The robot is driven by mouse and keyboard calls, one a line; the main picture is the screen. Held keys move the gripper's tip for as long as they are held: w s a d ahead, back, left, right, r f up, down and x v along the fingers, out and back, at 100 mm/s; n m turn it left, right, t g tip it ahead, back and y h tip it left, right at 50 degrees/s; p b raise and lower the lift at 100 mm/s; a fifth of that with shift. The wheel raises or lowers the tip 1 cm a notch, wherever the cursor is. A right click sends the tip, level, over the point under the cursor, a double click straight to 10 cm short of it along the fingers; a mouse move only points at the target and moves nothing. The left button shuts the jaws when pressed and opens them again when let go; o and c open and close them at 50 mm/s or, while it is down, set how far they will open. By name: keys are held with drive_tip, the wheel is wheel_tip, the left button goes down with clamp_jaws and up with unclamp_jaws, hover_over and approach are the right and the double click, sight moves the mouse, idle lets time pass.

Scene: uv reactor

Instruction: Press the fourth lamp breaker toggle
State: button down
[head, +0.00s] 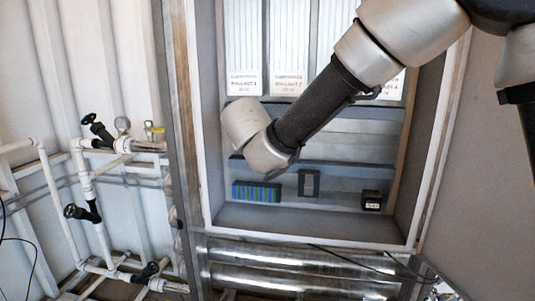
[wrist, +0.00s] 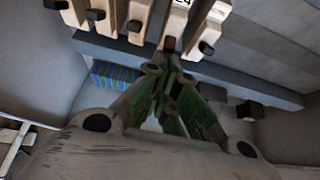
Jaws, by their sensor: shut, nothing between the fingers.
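In the wrist view a row of beige breakers with dark toggles runs along the top edge. The fourth lamp breaker toggle (wrist: 168,44), counted from the left, is a dark nub under a label that seems to end in 4. My gripper (wrist: 163,68) is shut and empty, with its tips just below this toggle in the picture. I cannot tell whether they touch it. In the head view my arm hides the breakers and the gripper.
The open cabinet (head: 210,150) has raised side walls and a lower ledge. Inside it are a blue-green striped block (head: 256,192), a dark frame-like part (head: 309,183) and a small black box (head: 371,200). Labelled ballast panels (head: 244,50) stand above. Pipes and valves (head: 85,190) are at the left.

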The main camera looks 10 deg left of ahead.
drive_tip(key=shift+r, duration=0.2)
drive_tip(key=shift+r, duration=0.75)
